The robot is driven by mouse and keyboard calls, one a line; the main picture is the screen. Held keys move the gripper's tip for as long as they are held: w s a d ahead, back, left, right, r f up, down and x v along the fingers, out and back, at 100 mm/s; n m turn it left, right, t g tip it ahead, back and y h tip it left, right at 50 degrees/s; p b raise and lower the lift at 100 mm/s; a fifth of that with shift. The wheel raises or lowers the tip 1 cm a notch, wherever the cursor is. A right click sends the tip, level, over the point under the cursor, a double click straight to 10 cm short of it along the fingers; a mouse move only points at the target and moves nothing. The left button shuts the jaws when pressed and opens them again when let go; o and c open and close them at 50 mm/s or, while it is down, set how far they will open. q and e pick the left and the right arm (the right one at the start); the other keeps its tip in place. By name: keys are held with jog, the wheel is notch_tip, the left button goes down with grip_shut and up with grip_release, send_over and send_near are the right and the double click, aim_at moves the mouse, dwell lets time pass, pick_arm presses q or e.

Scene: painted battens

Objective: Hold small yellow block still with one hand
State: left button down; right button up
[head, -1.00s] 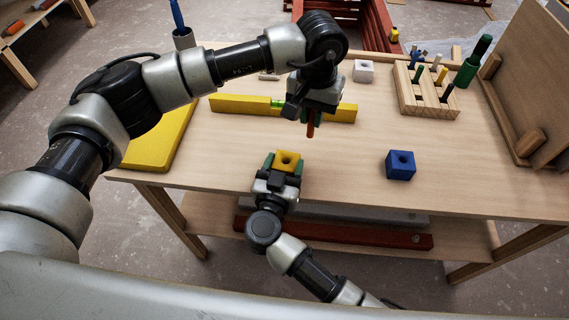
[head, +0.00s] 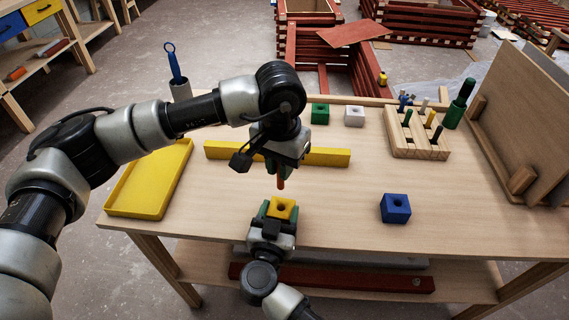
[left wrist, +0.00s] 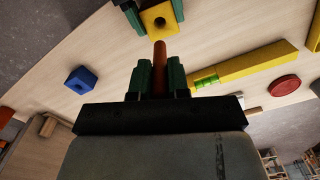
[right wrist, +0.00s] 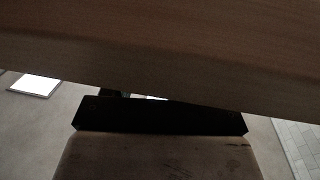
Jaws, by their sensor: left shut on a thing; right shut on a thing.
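The small yellow block (head: 290,204) has a round hole in its top and sits at the table's near edge. My right gripper (head: 281,212) is shut on it, with green fingers on its left and right sides. My left gripper (head: 278,163) is shut on an orange-red peg (head: 281,183), which points down above the block. In the left wrist view, the peg (left wrist: 159,55) stands between the left fingers, its tip close to the yellow block (left wrist: 160,18); I cannot tell if they touch. The right wrist view shows mostly dark wood, and the block is hidden there.
A blue block (head: 395,208) with a hole stands to the right. Green (head: 320,113) and white (head: 354,115) blocks and a peg rack (head: 418,148) stand farther back. A yellow tray (head: 150,180) lies left. The middle right is clear.

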aim_at(280, 187)
pick_arm(q)
jog(key=shift+f, duration=2.9)
jog(key=shift+f, duration=2.2)
jog(key=c, duration=1)
grip_release()
notch_tip(280, 187, up, 12)
jog(key=shift+f, duration=0.1)
pick_arm(e)
jog(key=shift+f, duration=0.1)
jog(key=o, duration=1)
jog(key=shift+c, duration=0.2)
jog(key=shift+o, duration=0.4)
jog(key=shift+o, duration=0.6)
